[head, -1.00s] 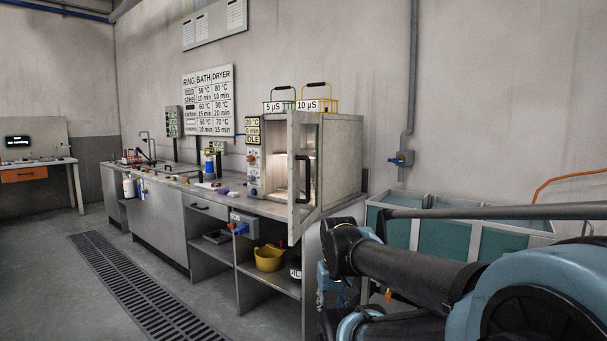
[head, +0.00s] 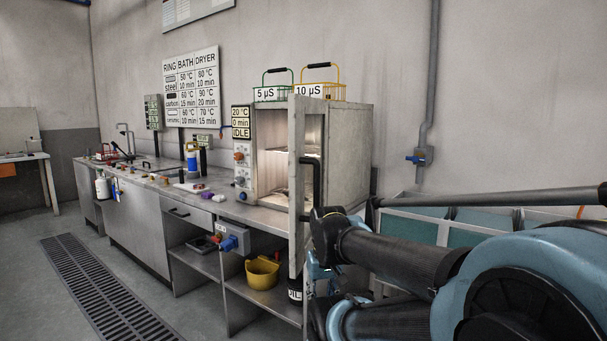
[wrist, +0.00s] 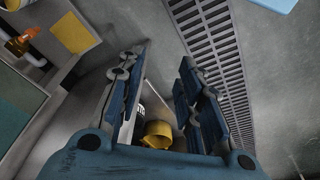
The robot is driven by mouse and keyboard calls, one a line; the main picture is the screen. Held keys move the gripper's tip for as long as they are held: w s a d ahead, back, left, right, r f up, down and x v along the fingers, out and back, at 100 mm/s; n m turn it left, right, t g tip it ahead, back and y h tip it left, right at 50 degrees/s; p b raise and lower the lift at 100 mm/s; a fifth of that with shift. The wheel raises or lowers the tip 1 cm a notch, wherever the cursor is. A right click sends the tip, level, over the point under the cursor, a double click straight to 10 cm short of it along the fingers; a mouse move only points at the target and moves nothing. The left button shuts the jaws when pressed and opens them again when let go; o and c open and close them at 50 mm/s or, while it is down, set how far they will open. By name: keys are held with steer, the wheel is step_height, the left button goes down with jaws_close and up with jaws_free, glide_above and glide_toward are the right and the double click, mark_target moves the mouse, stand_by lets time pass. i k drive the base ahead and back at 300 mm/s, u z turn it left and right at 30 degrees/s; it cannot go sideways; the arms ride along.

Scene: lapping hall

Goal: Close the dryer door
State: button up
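The dryer (head: 345,150) is a grey metal box on the right end of the bench in the head view. Its door (head: 297,190) stands open, swung out towards me, with a dark bar handle (head: 312,185) on it. The lit chamber shows behind the door and looks empty. The panel (head: 241,122) reads 20 °C, 0 min, IDLE. In the wrist view my gripper (wrist: 165,70) is open, with nothing between its fingers. The door cannot be made out there. In the head view my arm is at the lower right, and my fingers are mostly hidden.
Two wire baskets labelled 5 µS (head: 270,88) and 10 µS (head: 316,88) stand on the dryer. A yellow bucket (head: 262,273) sits on the shelf below. Teal tanks (head: 455,228) are at the right. The floor by the drain grate (head: 105,295) is clear.

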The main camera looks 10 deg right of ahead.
mark_target(298, 105)
steer(key=z, duration=0.1)
steer(key=k, duration=0.45)
steer(key=u, duration=0.65)
steer(key=k, duration=1.1)
steer(key=z, duration=0.9)
steer(key=i, duration=0.5)
steer(key=u, duration=0.05)
